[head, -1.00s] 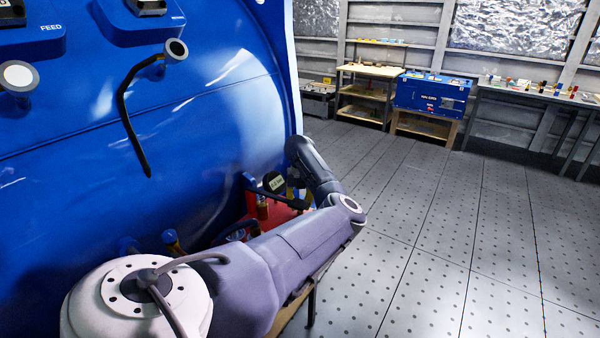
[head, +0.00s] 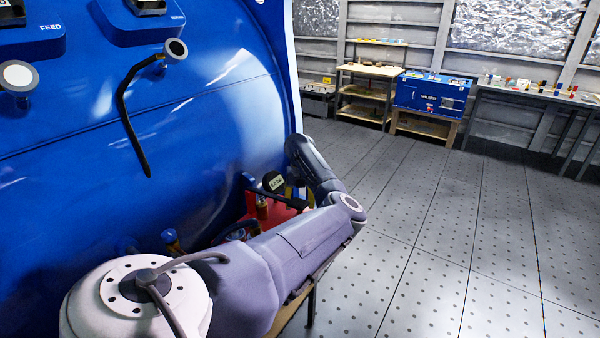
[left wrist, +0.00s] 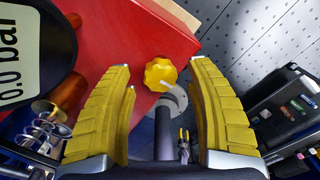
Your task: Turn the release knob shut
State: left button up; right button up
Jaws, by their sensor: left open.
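The release knob appears to be the yellow lobed knob (left wrist: 158,72) in the upper middle of the left wrist view. It has a pale mark on its lower right side, and a curved grey metal piece (left wrist: 178,98) shows beside it. My left gripper (left wrist: 162,67) is open, with one yellow ribbed finger on each side of the knob and visible gaps between. I cannot tell how deep the fingers reach relative to it. In the head view my left arm hides the knob. My right gripper is in neither view.
A pressure gauge (left wrist: 22,62) reading 0.0 bar and a spring (left wrist: 60,120) crowd the left finger. A red block (left wrist: 110,30) lies behind the knob. The large blue vessel (head: 180,110) stands left, with a hanging black strap (head: 128,115). Open floor (head: 430,230) lies right.

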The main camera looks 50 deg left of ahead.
pick_arm(q)
notch_tip(320, 180, up, 12)
jog(key=shift+f, duration=0.25)
dwell(0.5)
